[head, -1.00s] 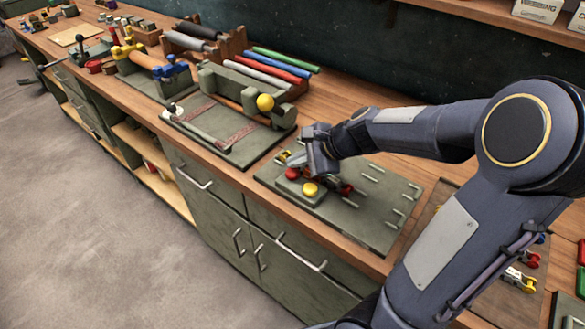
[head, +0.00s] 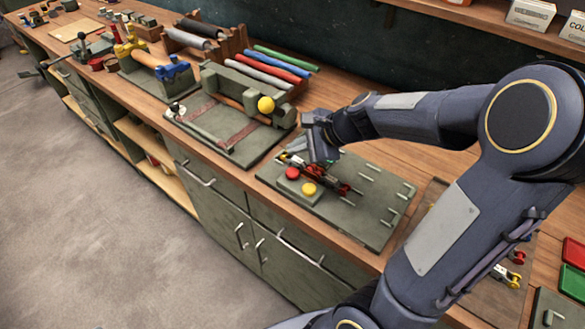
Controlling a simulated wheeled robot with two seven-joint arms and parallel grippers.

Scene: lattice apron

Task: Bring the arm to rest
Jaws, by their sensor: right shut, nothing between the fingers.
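My right arm comes in from the right and reaches over a green-grey board (head: 372,222) on the wooden bench. My right gripper (head: 322,158) is shut and empty, just above the board's far left part. Below and beside it lies a small red and dark linkage (head: 325,181) on the board. A red button (head: 292,174) and a yellow button (head: 309,188) sit on a raised block at the board's front left. Part of the linkage is hidden by the gripper. My left gripper is not in view.
Left of the board stands a green fixture with a yellow ball knob (head: 266,104). Behind it lie green, red, blue and grey rolls (head: 272,67). Red and green trays (head: 573,254) are at the far right. The floor (head: 90,220) in front is clear.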

